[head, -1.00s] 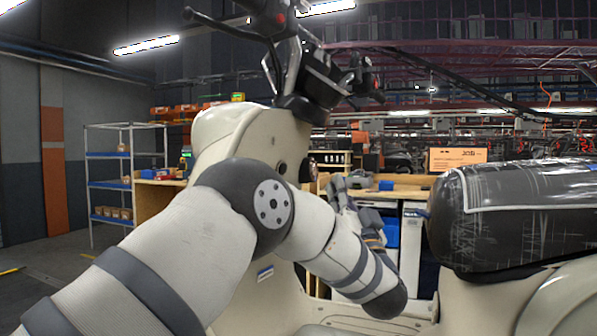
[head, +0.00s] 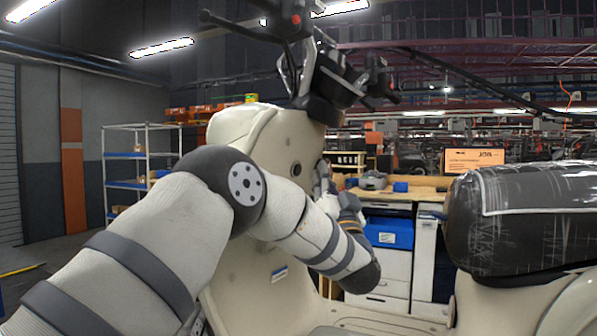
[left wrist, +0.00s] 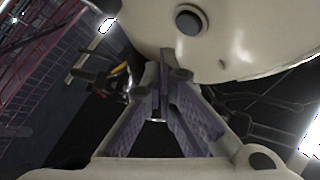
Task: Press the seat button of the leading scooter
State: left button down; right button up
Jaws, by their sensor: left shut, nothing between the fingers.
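A cream scooter (head: 232,128) stands in front of me, with dark handlebars on top and a black seat in clear wrap (head: 530,215) at the right. A small dark round button (head: 296,169) sits on its inner front panel; it shows larger in the left wrist view (left wrist: 190,20). My left gripper (head: 323,168) is just right of the button in the head view, partly hidden by my wrist. In the left wrist view its fingertips (left wrist: 165,60) meet, empty, below and slightly left of the button. I cannot tell any contact. My right gripper is not in view.
A workbench (head: 425,183) with a blue bin (head: 390,232) stands behind the scooter. A shelf rack (head: 130,157) stands at the left by the wall. The scooter's handlebars (head: 320,75) rise above the panel, and its seat bounds the space on the right.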

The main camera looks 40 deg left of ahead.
pick_arm(q)
jog(key=shift+s+a+r, duration=0.1)
jog(key=shift+a+r, duration=0.15)
jog(key=shift+a, duration=0.7)
dwell(0.7)
jog(key=shift+a+r, duration=0.1)
jog(key=shift+a, duration=0.3)
jog(key=shift+a+r+p, duration=0.1)
jog(key=shift+a+p, duration=0.2)
jog(key=shift+a, duration=0.2)
dwell(0.7)
jog(key=shift+d+f, duration=0.2)
jog(key=shift+d, duration=0.65)
jog(key=d, duration=0.2)
jog(key=d+f, duration=0.1)
jog(key=d, duration=0.2)
